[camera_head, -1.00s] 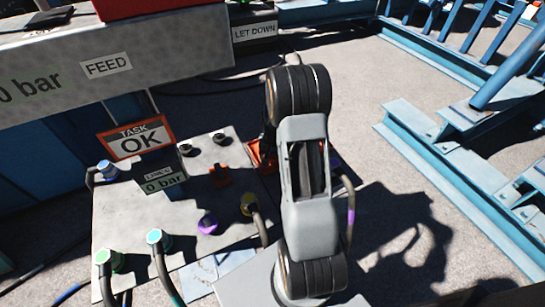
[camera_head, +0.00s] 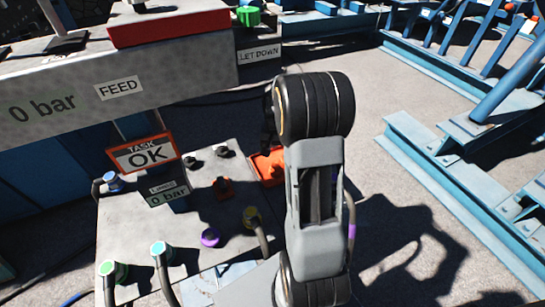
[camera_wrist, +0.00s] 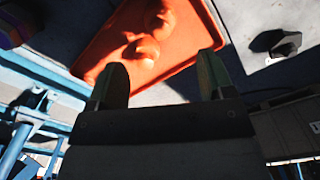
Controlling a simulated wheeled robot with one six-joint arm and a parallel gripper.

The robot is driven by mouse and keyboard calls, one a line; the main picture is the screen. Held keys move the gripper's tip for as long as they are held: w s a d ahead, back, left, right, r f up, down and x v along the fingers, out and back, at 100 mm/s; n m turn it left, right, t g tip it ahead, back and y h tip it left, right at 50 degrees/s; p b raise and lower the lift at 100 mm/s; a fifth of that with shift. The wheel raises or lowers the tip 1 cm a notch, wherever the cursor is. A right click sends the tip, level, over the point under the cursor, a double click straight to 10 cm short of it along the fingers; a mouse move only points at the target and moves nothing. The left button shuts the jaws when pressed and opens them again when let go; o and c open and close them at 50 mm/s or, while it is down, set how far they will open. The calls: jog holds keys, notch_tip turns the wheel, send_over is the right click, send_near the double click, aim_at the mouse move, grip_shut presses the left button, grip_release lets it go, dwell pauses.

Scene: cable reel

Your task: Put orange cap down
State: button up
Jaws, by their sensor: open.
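An orange cap (camera_wrist: 147,45), rounded and lumpy, lies on an orange tray (camera_wrist: 98,52) in the wrist view. The tray also shows partly in the head view (camera_head: 266,166), just left of my arm. My gripper (camera_wrist: 163,70) is open and empty, with its two fingers apart and the cap beyond the gap between them. I cannot tell the exact distance from fingers to cap. In the head view my arm hides most of the gripper and the cap.
A "TASK OK" sign (camera_head: 144,153) stands behind. A blue steel frame (camera_head: 440,155) is at right. Open floor lies between.

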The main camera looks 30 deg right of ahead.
jog(key=s+a+r+n+t, duration=0.1)
jog(key=s+a+r+n, duration=0.2)
jog(key=s+a+r, duration=0.2)
jog(key=s+a+r+n+t, duration=0.2)
jog(key=s+a+r+n, duration=0.2)
jog(key=s+a, duration=0.5)
jog(key=a+r, duration=0.1)
jog(key=a, duration=0.2)
jog(key=shift+s+r, duration=0.25)
